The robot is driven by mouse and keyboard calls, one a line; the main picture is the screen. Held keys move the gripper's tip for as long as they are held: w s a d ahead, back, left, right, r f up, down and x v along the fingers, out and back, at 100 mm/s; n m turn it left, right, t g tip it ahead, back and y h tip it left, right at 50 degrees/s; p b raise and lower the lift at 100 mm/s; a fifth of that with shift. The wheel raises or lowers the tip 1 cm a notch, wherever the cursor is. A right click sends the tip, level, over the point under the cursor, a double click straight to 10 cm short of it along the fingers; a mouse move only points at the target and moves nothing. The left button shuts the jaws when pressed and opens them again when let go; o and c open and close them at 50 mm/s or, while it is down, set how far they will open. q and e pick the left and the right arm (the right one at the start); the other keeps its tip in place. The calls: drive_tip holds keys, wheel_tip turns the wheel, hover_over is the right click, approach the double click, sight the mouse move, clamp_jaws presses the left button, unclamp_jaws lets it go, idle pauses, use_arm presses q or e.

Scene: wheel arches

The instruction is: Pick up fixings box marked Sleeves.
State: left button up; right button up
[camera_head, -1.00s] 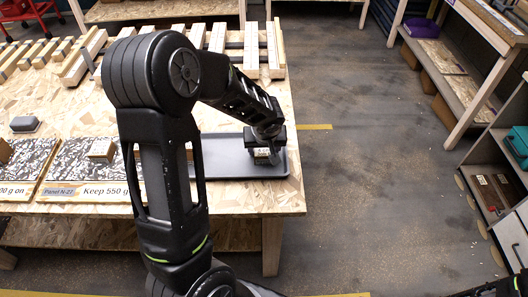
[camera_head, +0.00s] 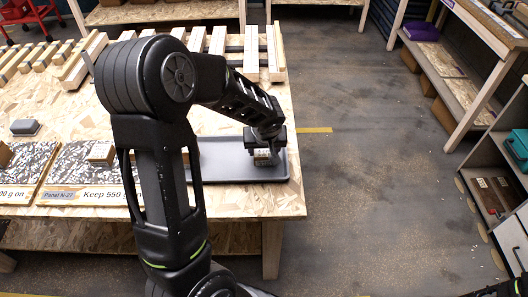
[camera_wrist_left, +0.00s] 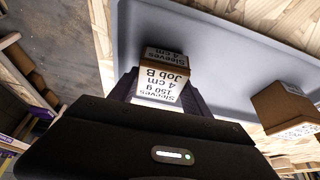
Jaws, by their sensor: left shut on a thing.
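The fixings box marked Sleeves (camera_wrist_left: 160,82) is a small brown box with a white label reading "Sleeves 150 g 4 cm Job B", seen in the left wrist view. In the head view the box (camera_head: 264,157) shows below my left gripper (camera_head: 265,150), over the dark grey tray (camera_head: 220,165). My left gripper is shut on the box; the fingers (camera_wrist_left: 163,90) lie on either side of it. I cannot tell whether the box touches the tray. At the head view's lower right edge, a dark piece of my right arm shows, but no right fingertips.
Another brown box (camera_wrist_left: 285,105) shows in the wrist view. Wooden slats (camera_head: 235,45) line the table's back. Open floor (camera_head: 360,180) lies to the right.

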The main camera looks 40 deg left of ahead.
use_arm(q)
wheel_tip(320, 180, up, 9)
idle(0.3)
idle(0.5)
